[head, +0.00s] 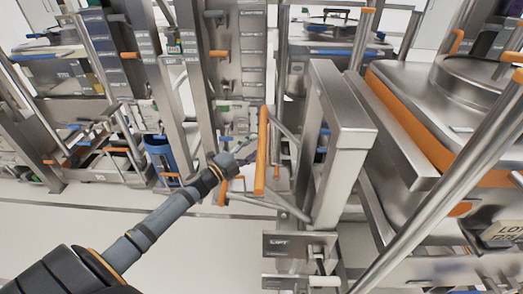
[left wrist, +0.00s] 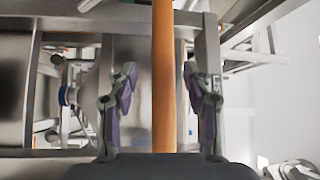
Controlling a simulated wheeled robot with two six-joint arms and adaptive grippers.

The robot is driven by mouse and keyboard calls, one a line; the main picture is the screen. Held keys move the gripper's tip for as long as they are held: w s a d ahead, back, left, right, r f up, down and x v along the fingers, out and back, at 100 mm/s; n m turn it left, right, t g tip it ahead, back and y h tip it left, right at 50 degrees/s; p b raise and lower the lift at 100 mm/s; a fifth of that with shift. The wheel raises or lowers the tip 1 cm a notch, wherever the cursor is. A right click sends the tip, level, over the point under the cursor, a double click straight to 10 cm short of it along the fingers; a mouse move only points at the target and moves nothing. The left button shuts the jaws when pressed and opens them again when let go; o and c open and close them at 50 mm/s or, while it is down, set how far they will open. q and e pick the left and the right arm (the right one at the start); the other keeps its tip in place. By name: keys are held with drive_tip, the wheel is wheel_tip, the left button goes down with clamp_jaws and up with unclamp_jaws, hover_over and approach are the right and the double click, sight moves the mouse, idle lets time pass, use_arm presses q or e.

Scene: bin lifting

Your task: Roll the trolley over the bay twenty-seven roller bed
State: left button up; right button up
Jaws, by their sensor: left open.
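An upright orange handle bar (head: 262,150) is fixed to a steel frame with a thick post (head: 345,150), which looks like the trolley. My left gripper (head: 243,152) is beside the bar. In the left wrist view the same bar (left wrist: 165,110) runs between the two open fingers of my left gripper (left wrist: 160,75), with gaps visible on both sides. A plate marked LIFT (head: 283,244) sits low on the frame. I cannot make out which structure is the bay twenty-seven roller bed. My right gripper is not in view.
A large steel vessel with an orange band (head: 400,105) fills the right side, with a slanted steel rail (head: 440,190) before it. Labelled steel columns (head: 238,60) and racks stand behind. A blue bin (head: 160,157) stands at the left. Pale floor (head: 60,225) at lower left is clear.

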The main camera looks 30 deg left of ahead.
sight(259, 139)
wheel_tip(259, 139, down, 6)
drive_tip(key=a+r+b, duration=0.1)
drive_tip(key=b, duration=0.3)
use_arm(q)
drive_tip(key=w+p, duration=0.1)
drive_tip(key=w+r+p, duration=0.1)
drive_tip(key=w+p, duration=0.1)
drive_tip(key=shift+d+r, duration=0.25)
drive_tip(key=shift+d, duration=0.15)
drive_tip(key=shift+w+d+f+p, duration=0.1)
drive_tip(key=shift+w+d+p, duration=0.15)
drive_tip(key=shift+p, duration=0.2)
drive_tip(key=shift+w+d+f, duration=0.1)
drive_tip(key=shift+w+d, duration=0.05)
drive_tip(key=shift+w, duration=0.05)
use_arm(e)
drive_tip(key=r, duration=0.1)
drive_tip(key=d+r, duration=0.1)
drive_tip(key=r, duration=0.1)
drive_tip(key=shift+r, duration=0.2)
use_arm(q)
drive_tip(key=shift+f, duration=0.1)
drive_tip(key=c, duration=0.9)
clamp_jaws()
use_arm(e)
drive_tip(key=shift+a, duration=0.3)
